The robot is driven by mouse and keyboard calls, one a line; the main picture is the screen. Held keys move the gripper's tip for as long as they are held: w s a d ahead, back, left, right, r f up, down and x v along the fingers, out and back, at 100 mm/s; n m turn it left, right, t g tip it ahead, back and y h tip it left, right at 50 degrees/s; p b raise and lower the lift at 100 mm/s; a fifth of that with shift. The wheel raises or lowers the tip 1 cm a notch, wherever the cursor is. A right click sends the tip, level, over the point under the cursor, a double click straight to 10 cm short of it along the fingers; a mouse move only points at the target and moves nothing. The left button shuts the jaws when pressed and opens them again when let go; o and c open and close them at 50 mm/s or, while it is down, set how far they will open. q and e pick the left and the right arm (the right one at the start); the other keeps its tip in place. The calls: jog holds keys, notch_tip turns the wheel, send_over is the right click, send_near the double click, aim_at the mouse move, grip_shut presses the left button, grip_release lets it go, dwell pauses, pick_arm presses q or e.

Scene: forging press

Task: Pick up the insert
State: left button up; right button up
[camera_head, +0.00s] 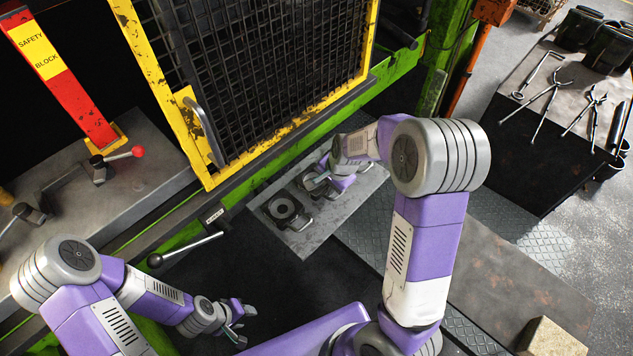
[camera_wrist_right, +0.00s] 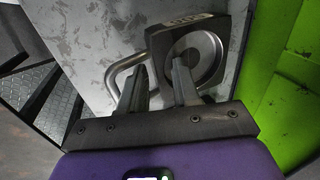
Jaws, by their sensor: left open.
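The insert is a dark block with a round recess and a bent metal bar handle; in the right wrist view the insert (camera_wrist_right: 205,55) lies on a grey plate just beyond my right gripper (camera_wrist_right: 158,88). The gripper's two fingers are apart, with one finger in front of the handle (camera_wrist_right: 115,75) and the other overlapping the ring. I cannot tell whether they touch it. In the head view my right gripper (camera_head: 320,184) is low over the plate and partly hides this insert. A similar insert (camera_head: 283,208) lies nearer, uncovered. My left gripper (camera_head: 238,318) is open and empty at lower left.
The grey plate (camera_head: 310,236) adjoins the green press frame (camera_head: 395,75) and yellow mesh guard (camera_head: 265,70). A lever (camera_head: 185,250) with a black knob stands left of the plate. A tool table (camera_head: 555,110) stands at right. A red safety block (camera_head: 62,75) is at left.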

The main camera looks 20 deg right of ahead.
grip_shut()
dwell(1.0)
jog(key=shift+w+r, duration=0.1)
